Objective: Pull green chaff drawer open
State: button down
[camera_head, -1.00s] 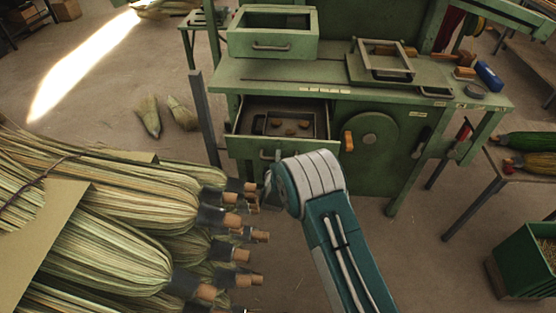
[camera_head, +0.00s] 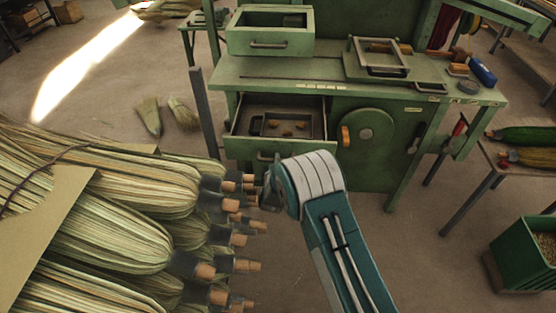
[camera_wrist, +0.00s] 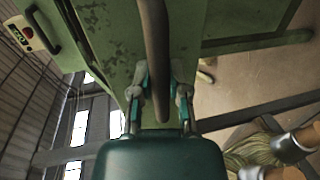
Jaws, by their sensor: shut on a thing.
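The green chaff drawer (camera_head: 240,147) juts out from under the green bench in the head view. It stands open, with a small dark frame and several brown pieces inside. My gripper (camera_head: 267,190) is just in front of the drawer front, partly hidden behind my own wrist. In the wrist view, my gripper (camera_wrist: 160,95) has its two fingers on either side of a dark handle bar (camera_wrist: 154,40), shut on it. The green drawer front (camera_wrist: 107,45) fills the area behind the bar.
A pile of brooms (camera_head: 110,225) with cork-tipped ends lies close to the left of my gripper. A green bench (camera_head: 370,170) with a round disc stands behind. A green bin (camera_head: 525,255) is at the right. Floor in front of the bench's right half is clear.

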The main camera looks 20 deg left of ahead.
jog(key=c, duration=0.6)
grip_release()
jog(key=shift+a+f, duration=0.25)
jog(key=shift+a, duration=0.05)
jog(key=shift+w+a, duration=0.1)
jog(key=shift+a, duration=0.05)
jog(key=shift+r, duration=0.1)
jog(key=shift+d+r, duration=0.1)
jog(key=shift+d, duration=0.25)
jog(key=v, duration=0.7)
jog(key=shift+a, duration=0.25)
